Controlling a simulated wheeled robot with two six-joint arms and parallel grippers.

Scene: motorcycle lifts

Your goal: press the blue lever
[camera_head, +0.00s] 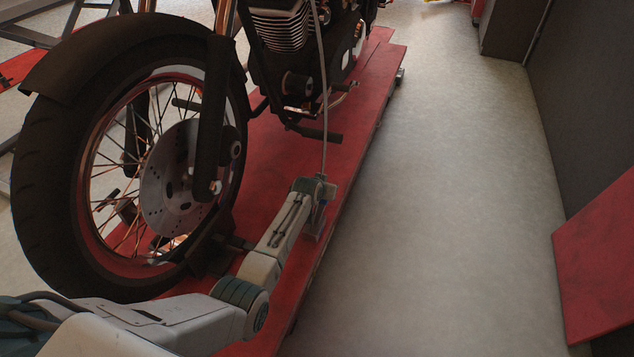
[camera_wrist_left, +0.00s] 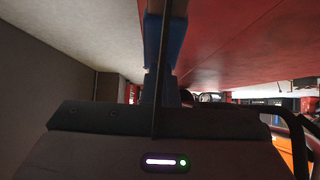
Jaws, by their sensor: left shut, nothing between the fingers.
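My left arm comes in low from the left. Its gripper (camera_head: 314,229) points down over the right edge of the red lift platform (camera_head: 362,112), beside the motorcycle's front wheel. The gripper is shut and empty. A small blue piece (camera_head: 322,209) shows right at the gripper. A blue piece (camera_wrist_left: 166,42) also shows at the top of the left wrist view, crossed by a thin dark line. I cannot tell whether this blue is the lever or part of the gripper, nor whether anything touches. My right gripper is not in view.
The motorcycle's front wheel (camera_head: 82,245) stands close left of my forearm. A thin grey rod or cable (camera_head: 323,95) rises from near my wrist, past the engine. Clear grey floor (camera_head: 440,200) lies to the right. A red panel (camera_head: 598,262) stands at the far right.

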